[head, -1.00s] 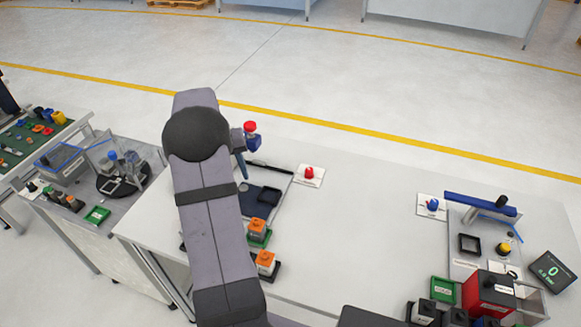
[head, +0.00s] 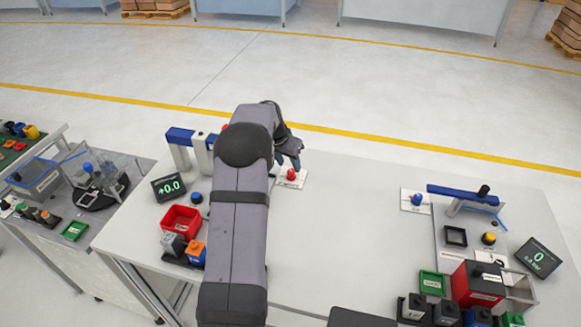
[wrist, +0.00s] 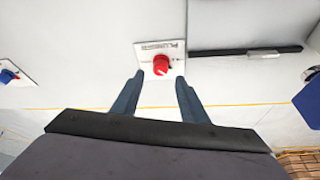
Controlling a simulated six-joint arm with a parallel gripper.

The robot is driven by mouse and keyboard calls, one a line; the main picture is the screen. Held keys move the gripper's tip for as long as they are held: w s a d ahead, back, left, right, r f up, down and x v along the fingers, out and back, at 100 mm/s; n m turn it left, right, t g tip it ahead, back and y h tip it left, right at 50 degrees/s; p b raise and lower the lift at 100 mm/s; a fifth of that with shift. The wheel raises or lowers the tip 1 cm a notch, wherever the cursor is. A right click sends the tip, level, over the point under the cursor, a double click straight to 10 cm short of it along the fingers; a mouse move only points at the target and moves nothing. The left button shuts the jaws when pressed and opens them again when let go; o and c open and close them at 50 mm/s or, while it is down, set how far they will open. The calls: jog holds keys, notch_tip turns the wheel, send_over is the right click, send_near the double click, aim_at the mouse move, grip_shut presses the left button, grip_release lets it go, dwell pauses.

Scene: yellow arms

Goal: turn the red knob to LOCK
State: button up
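The red knob (head: 291,174) stands on a small white plate on the table, just right of my gripper in the head view. In the wrist view the red knob (wrist: 161,64) sits ahead of my gripper (wrist: 159,77), roughly centred between the two blue-grey fingertips. The fingers are apart and hold nothing. Whether they reach down around the knob cannot be told. The white plate (wrist: 146,46) carries small print too small to read. In the head view my gripper (head: 283,163) is partly hidden by the wrist.
A blue knob (head: 416,199) on its own plate stands at the right, near a blue-barred fixture (head: 465,191). A dark bar (wrist: 225,52) lies beside the red knob's plate. A red bin (head: 181,220) is left of my arm. The table's middle is clear.

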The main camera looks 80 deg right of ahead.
aim_at(292, 170)
jog(key=shift+p+x, duration=0.7)
jog(key=shift+x, duration=1.55)
grip_shut()
